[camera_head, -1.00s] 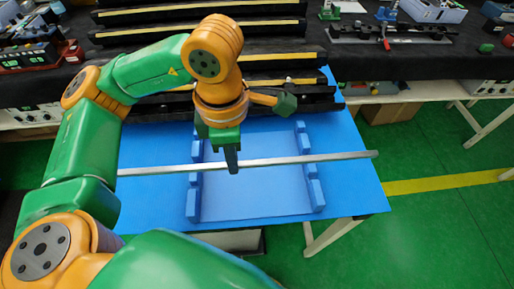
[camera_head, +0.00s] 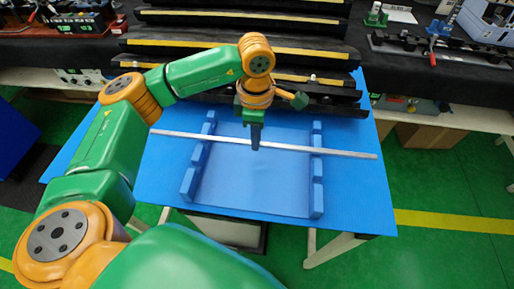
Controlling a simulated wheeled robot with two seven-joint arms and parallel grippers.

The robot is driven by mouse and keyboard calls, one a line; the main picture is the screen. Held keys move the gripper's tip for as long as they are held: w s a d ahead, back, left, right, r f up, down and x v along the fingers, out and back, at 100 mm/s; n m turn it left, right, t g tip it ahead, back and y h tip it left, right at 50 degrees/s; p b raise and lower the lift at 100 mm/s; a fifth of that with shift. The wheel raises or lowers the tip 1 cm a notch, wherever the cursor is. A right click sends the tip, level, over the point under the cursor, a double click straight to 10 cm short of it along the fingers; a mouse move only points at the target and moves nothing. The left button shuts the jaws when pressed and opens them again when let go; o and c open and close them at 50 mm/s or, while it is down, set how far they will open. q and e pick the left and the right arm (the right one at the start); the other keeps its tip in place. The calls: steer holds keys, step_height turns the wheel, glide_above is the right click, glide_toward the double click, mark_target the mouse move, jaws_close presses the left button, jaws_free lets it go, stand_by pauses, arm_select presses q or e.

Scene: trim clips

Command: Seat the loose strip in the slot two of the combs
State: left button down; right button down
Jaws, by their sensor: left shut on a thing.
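The loose strip (camera_head: 345,153) is a long thin silver bar. It lies crosswise over the left blue comb (camera_head: 189,183) and the right blue comb (camera_head: 317,200), with both ends sticking out past them. My left gripper (camera_head: 255,143) points down between the combs and is shut on the strip near its middle. The strip crosses each comb near the gap between its far block and middle block. I cannot tell whether it is down in the gaps or just above them. The fingertips partly hide the strip. My right gripper is out of view.
The combs stand on a blue board (camera_head: 365,205) on the table. Black stepped rails with yellow strips (camera_head: 240,46) stand close behind the gripper. Dark benches with tools (camera_head: 440,45) lie beyond. The board area in front of the strip is clear.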

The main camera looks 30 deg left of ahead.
arm_select(q)
step_height(320, 180, down, 4)
steer(key=shift+r+b, duration=0.2)
steer(key=shift+b, duration=0.85)
steer(key=shift+w+r, duration=0.1)
steer(key=shift+w, duration=0.05)
steer(key=shift+f, duration=0.2)
steer(key=c, duration=0.9)
jaws_free()
steer(key=shift+r, duration=0.1)
steer(key=shift+o, duration=0.2)
steer(key=shift+r, duration=0.35)
step_height(320, 180, up, 6)
steer(key=shift+r+b, duration=0.1)
steer(key=shift+b, duration=0.45)
step_height(320, 180, up, 6)
steer(key=shift+f+p, duration=0.25)
steer(key=shift+p, duration=0.1)
